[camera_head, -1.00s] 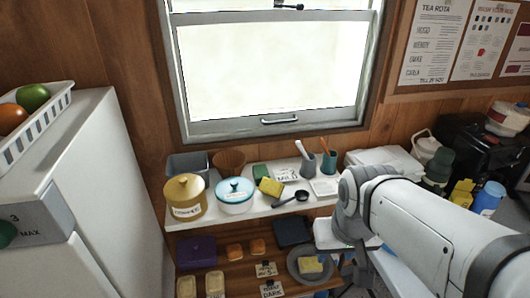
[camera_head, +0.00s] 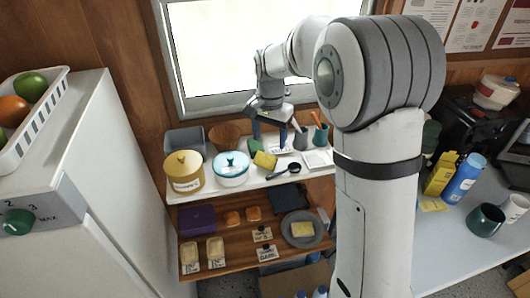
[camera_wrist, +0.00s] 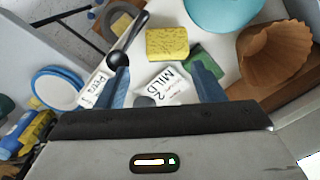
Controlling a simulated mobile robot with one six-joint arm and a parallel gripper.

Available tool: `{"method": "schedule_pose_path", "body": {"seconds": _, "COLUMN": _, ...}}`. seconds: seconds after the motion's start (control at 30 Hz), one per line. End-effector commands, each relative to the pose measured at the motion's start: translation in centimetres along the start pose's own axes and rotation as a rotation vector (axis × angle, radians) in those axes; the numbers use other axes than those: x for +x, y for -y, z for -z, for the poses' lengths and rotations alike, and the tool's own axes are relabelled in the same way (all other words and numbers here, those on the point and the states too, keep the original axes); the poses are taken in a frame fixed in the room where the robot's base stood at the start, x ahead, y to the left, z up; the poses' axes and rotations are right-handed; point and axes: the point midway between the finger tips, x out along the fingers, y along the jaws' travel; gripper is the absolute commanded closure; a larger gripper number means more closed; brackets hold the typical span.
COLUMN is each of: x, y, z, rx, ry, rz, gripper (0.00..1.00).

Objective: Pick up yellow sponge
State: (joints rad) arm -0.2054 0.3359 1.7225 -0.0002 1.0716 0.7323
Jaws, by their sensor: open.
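The yellow sponge (camera_head: 265,160) lies on the white top shelf, right of the white pot with a teal lid. In the wrist view the yellow sponge (camera_wrist: 168,43) lies beyond the fingertips, in line with the gap between them. My gripper (camera_head: 269,136) is over the back of the shelf, behind the sponge, with its blue fingers pointing down. In the wrist view my gripper (camera_wrist: 161,72) is open, with nothing held between its fingers. The finger tips appear apart from the sponge.
A green item (camera_wrist: 203,62) sits close beside the sponge. A black ladle (camera_head: 283,171), the teal-lidded pot (camera_head: 231,170) and a "MILD" packet (camera_wrist: 168,88) are nearby. Cups with utensils (camera_head: 320,134) stand right. A plate (camera_head: 288,237) below bears another yellow block (camera_head: 302,229).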

Motion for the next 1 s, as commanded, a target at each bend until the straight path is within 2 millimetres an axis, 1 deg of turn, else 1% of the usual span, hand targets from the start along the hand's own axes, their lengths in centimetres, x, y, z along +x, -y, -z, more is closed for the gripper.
{"method": "schedule_pose_path", "body": {"seconds": 0.07, "x": 0.3, "y": 0.9, "z": 0.4, "rx": 0.017, "ry": 0.006, "rz": -0.005, "gripper": 0.38}}
{"method": "schedule_pose_path", "body": {"seconds": 0.2, "x": 1.3, "y": 1.4, "z": 0.6, "rx": 0.030, "ry": 0.010, "rz": -0.009, "gripper": 0.38}}
{"method": "schedule_pose_path", "body": {"seconds": 0.47, "x": 4.1, "y": 1.3, "z": 0.4, "rx": 0.029, "ry": 0.011, "rz": -0.010, "gripper": 0.38}}
{"method": "schedule_pose_path", "body": {"seconds": 0.7, "x": 7.7, "y": 1.1, "z": 0.2, "rx": 0.028, "ry": 0.012, "rz": -0.011, "gripper": 0.38}}
{"method": "schedule_pose_path", "body": {"seconds": 0.8, "x": 8.3, "y": 1.2, "z": 0.3, "rx": 0.028, "ry": 0.009, "rz": -0.008, "gripper": 0.38}}
{"method": "schedule_pose_path", "body": {"seconds": 1.0, "x": 8.4, "y": 1.2, "z": 0.2, "rx": 0.027, "ry": 0.008, "rz": -0.008, "gripper": 0.38}}
